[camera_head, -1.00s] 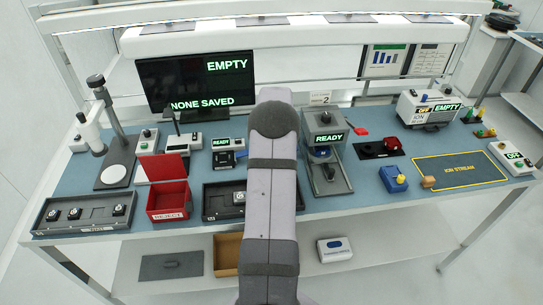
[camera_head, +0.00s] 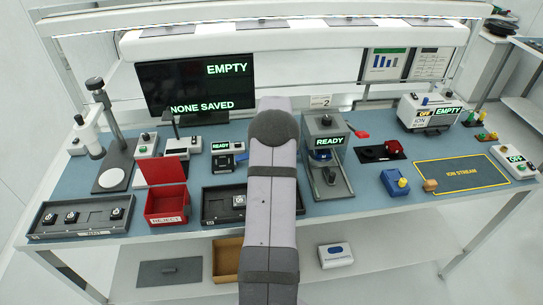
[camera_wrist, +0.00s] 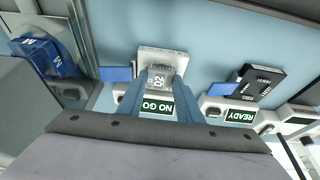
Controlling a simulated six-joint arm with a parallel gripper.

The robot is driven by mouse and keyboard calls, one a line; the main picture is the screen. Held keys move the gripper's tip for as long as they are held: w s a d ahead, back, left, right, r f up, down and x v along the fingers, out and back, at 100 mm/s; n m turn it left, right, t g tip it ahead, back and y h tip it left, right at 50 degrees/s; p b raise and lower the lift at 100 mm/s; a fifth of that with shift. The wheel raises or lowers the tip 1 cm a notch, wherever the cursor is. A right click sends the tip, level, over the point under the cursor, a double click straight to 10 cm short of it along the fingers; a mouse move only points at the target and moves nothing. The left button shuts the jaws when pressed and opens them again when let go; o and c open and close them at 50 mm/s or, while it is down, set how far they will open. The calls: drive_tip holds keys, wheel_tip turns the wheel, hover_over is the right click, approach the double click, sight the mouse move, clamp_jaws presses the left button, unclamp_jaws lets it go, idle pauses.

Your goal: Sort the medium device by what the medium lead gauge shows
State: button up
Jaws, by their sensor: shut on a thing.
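In the wrist view my gripper (camera_wrist: 156,91) is shut on a small grey device (camera_wrist: 159,79) with dark marks on top. The device is at a white lead gauge (camera_wrist: 161,56); I cannot tell whether it is seated or just above. The gauge's display (camera_wrist: 156,106) reads NO GO, upside down in this view. My arm hides this gauge and the gripper in the head view. A second gauge (camera_wrist: 256,84) with a black top reads READY; it also shows in the head view (camera_head: 222,158).
A red reject bin (camera_head: 166,205) with a raised lid stands left of my arm, beside a dark tray (camera_head: 80,232) holding devices. A second dark tray (camera_head: 215,206) is partly behind my arm. The handler (camera_head: 325,126) reads READY. The monitor (camera_head: 198,85) reads EMPTY, NONE SAVED.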

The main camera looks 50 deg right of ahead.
drive_tip(key=shift+r, duration=0.2)
drive_tip(key=shift+r+p, duration=1.55)
drive_tip(key=shift+r, duration=0.8)
drive_tip(key=w+a+r+n+b, duration=0.15)
drive_tip(key=w+a, duration=0.25)
drive_tip(key=a, duration=0.9)
drive_tip(key=w+a+r+n+y+b, duration=0.1)
drive_tip(key=w+a+n+b, duration=0.2)
drive_tip(key=a, duration=0.9)
drive_tip(key=w+a+r+b, duration=0.2)
drive_tip(key=w+a, duration=0.3)
drive_tip(key=a, duration=0.8)
drive_tip(key=shift+t, duration=0.5)
drive_tip(key=shift+s+d+f+p, duration=0.1)
drive_tip(key=shift+f+p, duration=0.25)
drive_tip(key=shift+f, duration=1.4)
drive_tip(key=shift+s+d+f+p, duration=0.1)
drive_tip(key=shift+f+p, duration=0.3)
drive_tip(key=shift+f, duration=1.3)
drive_tip(key=shift+s+d+f+p, duration=0.1)
drive_tip(key=shift+f+p, duration=0.25)
drive_tip(key=shift+f, duration=1.4)
